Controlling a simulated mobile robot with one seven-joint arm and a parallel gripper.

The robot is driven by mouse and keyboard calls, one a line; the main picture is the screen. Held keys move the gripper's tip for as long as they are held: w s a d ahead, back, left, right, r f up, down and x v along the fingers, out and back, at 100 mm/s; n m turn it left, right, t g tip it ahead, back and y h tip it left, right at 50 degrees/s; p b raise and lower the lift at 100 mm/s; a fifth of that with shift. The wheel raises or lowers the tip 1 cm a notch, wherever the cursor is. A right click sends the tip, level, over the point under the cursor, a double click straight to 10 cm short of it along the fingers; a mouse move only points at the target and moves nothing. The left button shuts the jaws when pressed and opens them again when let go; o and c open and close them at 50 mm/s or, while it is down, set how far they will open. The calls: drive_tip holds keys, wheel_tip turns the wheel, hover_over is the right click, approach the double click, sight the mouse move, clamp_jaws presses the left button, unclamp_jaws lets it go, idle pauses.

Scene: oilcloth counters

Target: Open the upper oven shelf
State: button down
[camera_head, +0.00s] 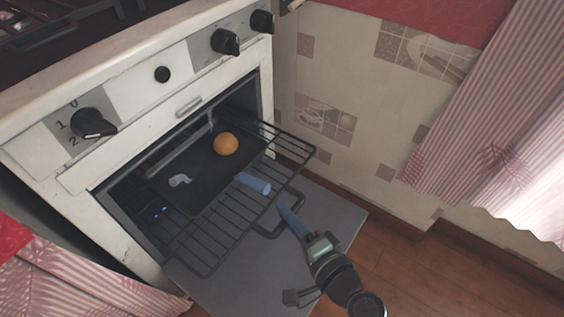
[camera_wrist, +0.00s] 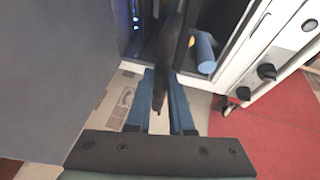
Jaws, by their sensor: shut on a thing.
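The upper oven shelf (camera_head: 208,238) is a dark wire rack in the head view. It sticks part way out of the white oven (camera_head: 135,160), above the lowered door. In the wrist view, the shelf (camera_wrist: 172,60) is nearly edge-on, a dark bar running between the fingers of my gripper (camera_wrist: 160,95). A black tray (camera_head: 190,195) lies on the shelf with an orange ball-like item (camera_head: 226,144) and a small pale piece (camera_head: 180,181).
A blue cylinder (camera_head: 253,184) lies at the shelf's right front; it also shows in the wrist view (camera_wrist: 205,52). The grey oven door (camera_head: 325,212) hangs open below. Black knobs (camera_head: 93,124) line the oven front. A tiled wall (camera_head: 350,150) and striped curtain (camera_head: 490,110) stand right.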

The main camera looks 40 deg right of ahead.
drive_tip(key=c, duration=0.8)
unclamp_jaws()
drive_tip(key=s+r+p, duration=0.2)
drive_tip(key=s+p, duration=0.1)
drive_tip(key=s, duration=0.9)
drive_tip(key=shift+s+a+r, duration=0.25)
drive_tip(key=shift+s+a, duration=0.05)
drive_tip(key=shift+s, duration=0.1)
